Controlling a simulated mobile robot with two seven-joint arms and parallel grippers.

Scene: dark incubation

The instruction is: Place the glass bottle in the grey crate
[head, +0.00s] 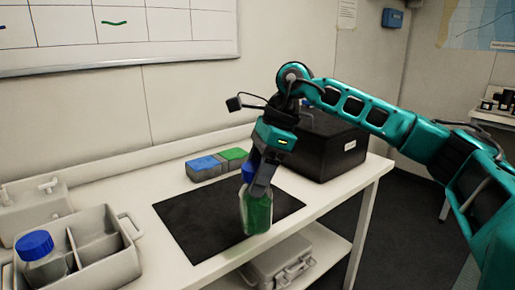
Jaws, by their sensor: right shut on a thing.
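A glass bottle (257,214) with green contents and a blue cap is upright at the front part of the black mat. My right gripper (259,187) reaches down from above and is shut on its upper part, hiding some of the neck and cap. I cannot tell whether the bottle's base touches the mat. The grey crate (112,271) is at the lower left and has a divider inside. Another bottle (43,266) with a blue cap and pale contents stands in the crate's left compartment. The right compartment looks empty. My left gripper is not in view.
The black mat (190,229) lies on the white table. Behind it are a blue block (203,167) and a green block (233,156) on grey bases. A large black box (327,150) stands at the back right. A pale case (280,265) sits on the lower shelf.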

